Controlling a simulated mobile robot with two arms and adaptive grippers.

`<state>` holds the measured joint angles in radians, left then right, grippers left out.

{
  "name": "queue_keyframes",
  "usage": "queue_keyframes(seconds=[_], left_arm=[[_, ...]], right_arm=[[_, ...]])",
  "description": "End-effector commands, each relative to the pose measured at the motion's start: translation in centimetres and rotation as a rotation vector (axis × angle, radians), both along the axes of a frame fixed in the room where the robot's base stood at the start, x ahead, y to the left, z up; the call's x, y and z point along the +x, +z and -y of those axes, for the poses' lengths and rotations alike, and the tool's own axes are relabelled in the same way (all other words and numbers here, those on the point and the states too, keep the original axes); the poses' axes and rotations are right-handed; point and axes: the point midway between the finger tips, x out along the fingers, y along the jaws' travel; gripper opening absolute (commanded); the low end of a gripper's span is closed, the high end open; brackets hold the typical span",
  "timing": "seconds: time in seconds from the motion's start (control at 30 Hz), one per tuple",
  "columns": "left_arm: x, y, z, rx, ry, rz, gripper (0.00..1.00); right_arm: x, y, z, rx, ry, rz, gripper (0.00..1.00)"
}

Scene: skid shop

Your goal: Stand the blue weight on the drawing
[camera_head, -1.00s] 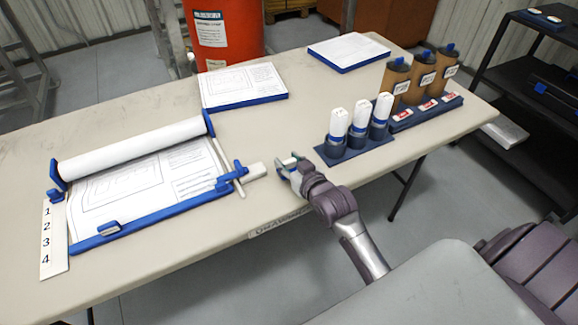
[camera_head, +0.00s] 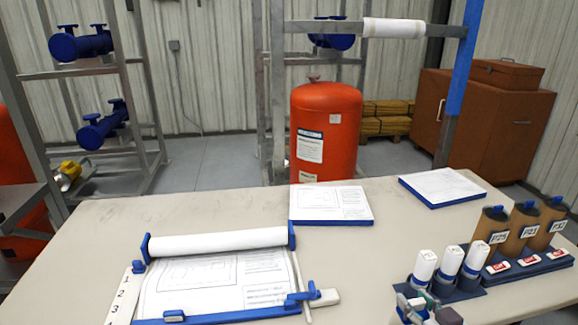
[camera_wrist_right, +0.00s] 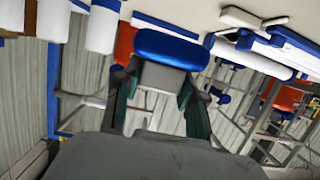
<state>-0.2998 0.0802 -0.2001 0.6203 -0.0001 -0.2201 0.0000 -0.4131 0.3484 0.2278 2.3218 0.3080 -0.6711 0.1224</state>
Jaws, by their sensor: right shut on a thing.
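The drawing (camera_head: 215,280) lies flat at the left of the table, with a white paper roll (camera_head: 218,242) across its far side and a blue bar along its near side. My right gripper (camera_head: 412,304) is at the bottom edge of the head view, right of the drawing and just by the bottle rack. In the right wrist view, my right gripper (camera_wrist_right: 154,88) is shut on the blue weight (camera_wrist_right: 172,47), which has a blue top and a grey body. The weight is mostly hidden in the head view. My left gripper is not in view.
White bottles (camera_head: 448,264) stand in a blue rack, beside brown bottles (camera_head: 520,228). Two paper pads, a middle one (camera_head: 330,203) and a right one (camera_head: 442,187), lie at the table's far side. A white-and-blue clamp (camera_head: 318,297) sits at the drawing's right edge. The table's middle is clear.

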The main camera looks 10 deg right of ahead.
Motion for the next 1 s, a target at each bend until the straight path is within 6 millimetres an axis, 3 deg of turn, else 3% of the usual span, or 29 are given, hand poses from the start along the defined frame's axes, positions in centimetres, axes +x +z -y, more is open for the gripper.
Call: queue_keyframes(seconds=[0.3, 0.5, 0.67, 0.77, 0.87, 1.0], left_arm=[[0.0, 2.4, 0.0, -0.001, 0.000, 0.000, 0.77], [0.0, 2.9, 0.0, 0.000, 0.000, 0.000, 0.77], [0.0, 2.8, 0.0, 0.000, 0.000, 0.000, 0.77], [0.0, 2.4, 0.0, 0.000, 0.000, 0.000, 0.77], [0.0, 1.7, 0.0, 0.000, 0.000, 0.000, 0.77], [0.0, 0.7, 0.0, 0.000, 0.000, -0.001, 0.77]], right_arm=[[0.4, 4.4, -10.4, 0.006, 0.012, 0.000, 0.00], [0.3, 6.9, -13.4, 0.005, 0.000, 0.008, 0.00], [0.3, 6.9, -13.5, 0.002, -0.002, 0.008, 0.00], [0.3, 5.6, -12.5, -0.006, 0.001, -0.001, 0.00], [0.3, 3.4, -10.0, -0.015, 0.007, -0.012, 0.00], [0.2, 0.8, -5.4, -0.017, 0.009, -0.017, 0.00]])
